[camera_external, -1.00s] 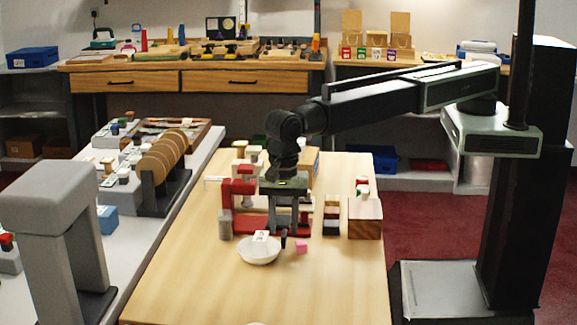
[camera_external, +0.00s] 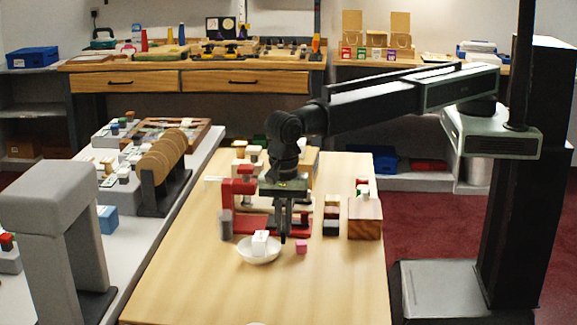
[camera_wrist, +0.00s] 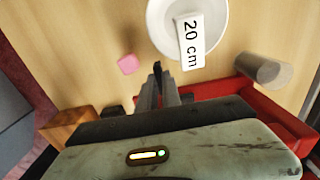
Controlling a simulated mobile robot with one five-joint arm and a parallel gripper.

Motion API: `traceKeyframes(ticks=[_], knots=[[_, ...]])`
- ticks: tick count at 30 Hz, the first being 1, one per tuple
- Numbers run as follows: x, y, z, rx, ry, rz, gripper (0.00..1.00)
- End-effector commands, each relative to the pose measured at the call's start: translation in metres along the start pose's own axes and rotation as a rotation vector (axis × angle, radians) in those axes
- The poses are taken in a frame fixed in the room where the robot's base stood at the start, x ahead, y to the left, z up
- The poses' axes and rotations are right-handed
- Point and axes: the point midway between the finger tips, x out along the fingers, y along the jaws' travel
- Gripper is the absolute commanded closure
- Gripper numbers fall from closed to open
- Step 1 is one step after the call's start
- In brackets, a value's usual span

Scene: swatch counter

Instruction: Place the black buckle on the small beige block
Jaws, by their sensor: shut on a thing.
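My gripper (camera_external: 284,238) points straight down over the wooden table, just right of the white bowl. Its fingers are close together in the wrist view (camera_wrist: 157,72), shut on a small dark piece that appears to be the black buckle (camera_wrist: 157,67). The buckle is mostly hidden by the fingers, and I cannot tell whether it touches the table. I cannot single out the small beige block with certainty; small beige pieces stand among the stacked blocks (camera_external: 332,213) to the right of my gripper.
The white bowl (camera_external: 250,256) has a white "20 cm" label (camera_wrist: 189,42) at its edge. A pink cube (camera_external: 301,246) lies right of the bowl. A red frame (camera_external: 228,188), a grey cylinder (camera_external: 226,226) and a wooden block (camera_external: 365,228) stand nearby.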

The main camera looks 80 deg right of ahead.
Motion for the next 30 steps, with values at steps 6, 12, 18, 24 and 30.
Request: traceKeyframes(ticks=[6, 12, 18, 24, 30], knots=[[-0.052, 0.000, 0.000, 0.000, 0.000, 0.001, 1.00], [-0.086, 0.000, 0.000, 0.000, 0.001, 0.001, 1.00], [-0.089, 0.000, 0.000, -0.009, 0.001, 0.001, 1.00], [-0.088, 0.035, -0.037, -0.054, 0.001, 0.003, 1.00], [-0.091, 0.084, -0.119, -0.067, 0.001, 0.004, 1.00]])
